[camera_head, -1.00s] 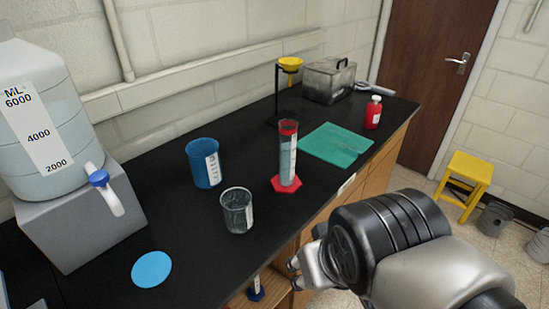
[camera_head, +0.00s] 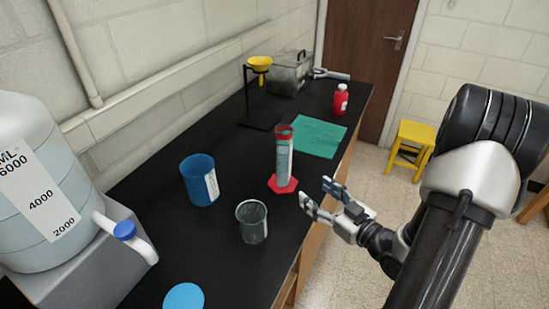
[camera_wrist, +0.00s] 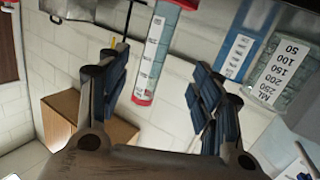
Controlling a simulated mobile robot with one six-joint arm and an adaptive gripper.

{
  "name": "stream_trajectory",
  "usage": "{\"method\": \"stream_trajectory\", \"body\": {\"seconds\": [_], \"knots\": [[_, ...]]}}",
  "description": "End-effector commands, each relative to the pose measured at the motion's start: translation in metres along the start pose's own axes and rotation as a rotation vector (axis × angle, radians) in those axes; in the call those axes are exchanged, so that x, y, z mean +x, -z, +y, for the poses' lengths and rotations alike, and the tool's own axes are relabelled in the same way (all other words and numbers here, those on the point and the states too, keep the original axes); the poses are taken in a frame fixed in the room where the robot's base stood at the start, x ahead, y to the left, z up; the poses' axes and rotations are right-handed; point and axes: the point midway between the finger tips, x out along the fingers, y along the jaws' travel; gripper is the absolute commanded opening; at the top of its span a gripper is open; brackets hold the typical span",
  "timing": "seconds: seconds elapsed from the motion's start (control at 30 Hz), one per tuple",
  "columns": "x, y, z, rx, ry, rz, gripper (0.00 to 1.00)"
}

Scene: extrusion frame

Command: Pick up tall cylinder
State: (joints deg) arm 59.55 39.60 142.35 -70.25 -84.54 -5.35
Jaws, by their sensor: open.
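The tall cylinder (camera_head: 284,157) stands upright on the black bench, with a red rim, a scale strip and a red hexagonal base. In the wrist view the cylinder (camera_wrist: 155,50) shows between and beyond my fingers, with its red rim toward the bottom of the picture. My gripper (camera_head: 318,194) is open and empty, just right of the cylinder's base in the head view and apart from it. In the wrist view my gripper's two blue-padded fingers (camera_wrist: 160,92) are spread wide.
Left of the cylinder stand a blue beaker (camera_head: 199,182) and a clear glass beaker (camera_head: 252,222). A green mat (camera_head: 317,138), a red bottle (camera_head: 340,99) and a yellow funnel on a stand (camera_head: 259,64) lie farther back. A large water jug (camera_head: 40,190) is at left.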

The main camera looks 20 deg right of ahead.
Motion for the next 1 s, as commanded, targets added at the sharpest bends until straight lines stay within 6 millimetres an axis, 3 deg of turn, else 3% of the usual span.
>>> {"method": "stream_trajectory", "body": {"seconds": [0.1, 0.2, 0.7, 1.0], "knots": [[-0.011, 0.006, 0.0, 0.043, -0.001, 0.08, 0.6], [-0.007, 0.008, -0.002, 0.053, 0.003, 0.106, 0.6], [0.092, 0.019, -0.002, 0.05, 0.005, 0.108, 0.6], [0.116, 0.021, 0.001, 0.05, 0.003, 0.108, 0.6]]}}
